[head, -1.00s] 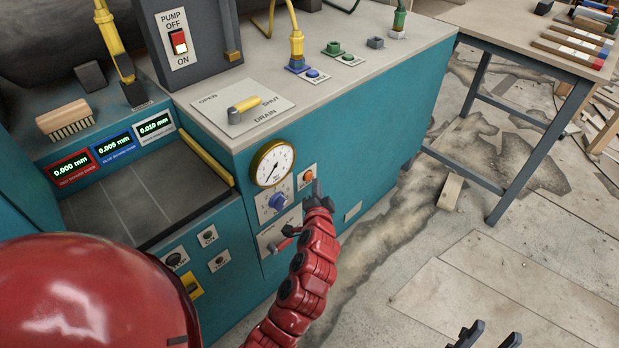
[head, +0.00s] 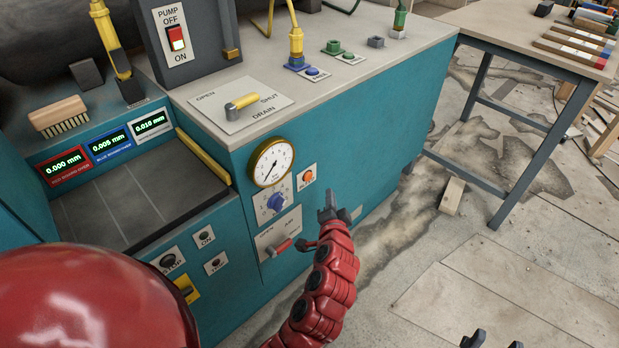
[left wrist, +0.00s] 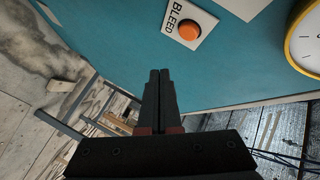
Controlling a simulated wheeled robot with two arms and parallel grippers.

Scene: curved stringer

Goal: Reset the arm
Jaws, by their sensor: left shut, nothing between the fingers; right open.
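My left gripper (head: 327,214) is shut and empty, in front of the teal machine's front panel and right of the orange bleed button (head: 308,176). In the left wrist view its closed fingers (left wrist: 160,88) point toward the teal panel, apart from the orange bleed button (left wrist: 189,31), which is up and to the right. My left arm is red and comes up from the bottom of the head view. My right gripper (head: 492,342) shows only its dark fingertips at the bottom edge, spread apart.
The teal machine (head: 375,140) carries a gauge (head: 271,162), a blue knob (head: 277,201), a red-handled lever (head: 281,246) and a yellow drain lever (head: 243,101). A workbench (head: 500,27) stands at the upper right. The floor right of the machine is mostly open.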

